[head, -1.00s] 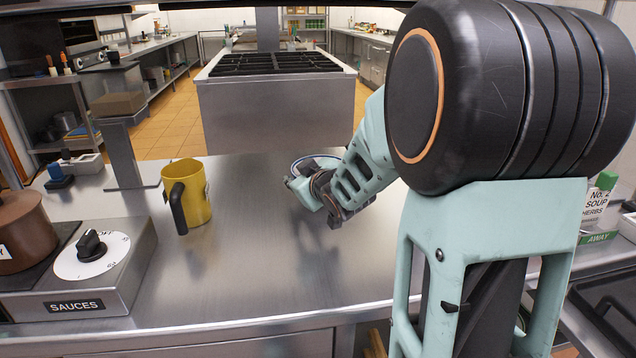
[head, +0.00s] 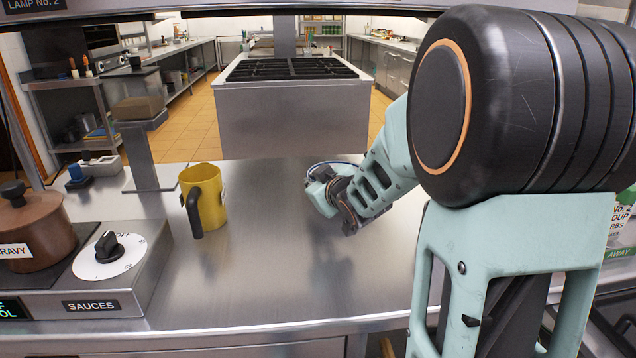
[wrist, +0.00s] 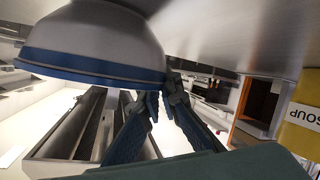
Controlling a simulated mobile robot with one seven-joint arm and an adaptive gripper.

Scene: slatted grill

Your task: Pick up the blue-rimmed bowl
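The blue-rimmed bowl (wrist: 100,45) is pale with a blue band along its rim. It fills the upper left of the wrist view, which looks upside down, and its base is cut off. In the head view only part of its rim (head: 318,165) shows behind my gripper (head: 335,197), at the far part of the steel counter. In the wrist view the two fingers of my gripper (wrist: 163,97) converge at the bowl's rim, with little gap between the tips. They look shut on the rim. I cannot tell whether the bowl touches the counter.
A yellow mug (head: 208,190) with a dark handle stands left of the bowl on the counter (head: 270,260). A brown pot (head: 35,230) and a sauce control box (head: 100,285) are at the left. The counter between mug and gripper is clear. A stove (head: 290,100) stands beyond.

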